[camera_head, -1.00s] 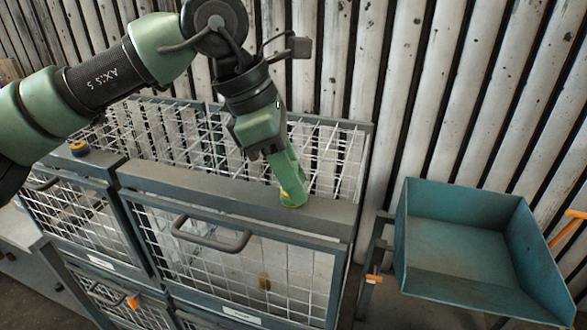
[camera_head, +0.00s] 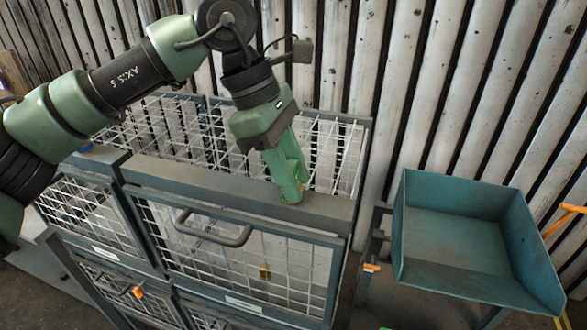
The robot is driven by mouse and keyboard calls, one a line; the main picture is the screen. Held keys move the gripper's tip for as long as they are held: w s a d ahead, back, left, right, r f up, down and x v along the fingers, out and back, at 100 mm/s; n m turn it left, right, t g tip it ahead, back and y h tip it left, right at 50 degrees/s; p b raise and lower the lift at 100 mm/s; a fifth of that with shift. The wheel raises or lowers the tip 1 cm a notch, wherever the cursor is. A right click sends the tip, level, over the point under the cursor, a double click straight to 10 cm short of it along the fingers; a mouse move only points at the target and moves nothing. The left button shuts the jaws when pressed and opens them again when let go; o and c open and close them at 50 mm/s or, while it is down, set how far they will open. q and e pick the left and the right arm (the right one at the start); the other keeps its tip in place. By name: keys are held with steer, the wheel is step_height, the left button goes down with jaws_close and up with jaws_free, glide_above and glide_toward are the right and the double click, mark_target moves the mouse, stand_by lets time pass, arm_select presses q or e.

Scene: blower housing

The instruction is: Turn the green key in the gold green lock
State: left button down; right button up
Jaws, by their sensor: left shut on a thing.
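The gold green lock (camera_head: 293,199) sits on the top rail of the wire cage cabinet, near its right end. Only a small yellow-green part of it shows below the fingers. My left gripper (camera_head: 289,192) points down from above onto the lock, with its green fingers shut on the green key. The key itself is hidden between the fingers, so its angle cannot be told. My right gripper is not in view.
The cabinet's top rail (camera_head: 180,181) and a door handle (camera_head: 212,234) lie left of and below the lock. A teal tray (camera_head: 455,240) stands at the right. A ribbed metal wall (camera_head: 440,90) rises behind. A blue item (camera_head: 85,149) is partly hidden by my arm.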

arm_select(q)
steer(key=c, duration=1)
jaws_free()
steer(key=shift+o, duration=0.2)
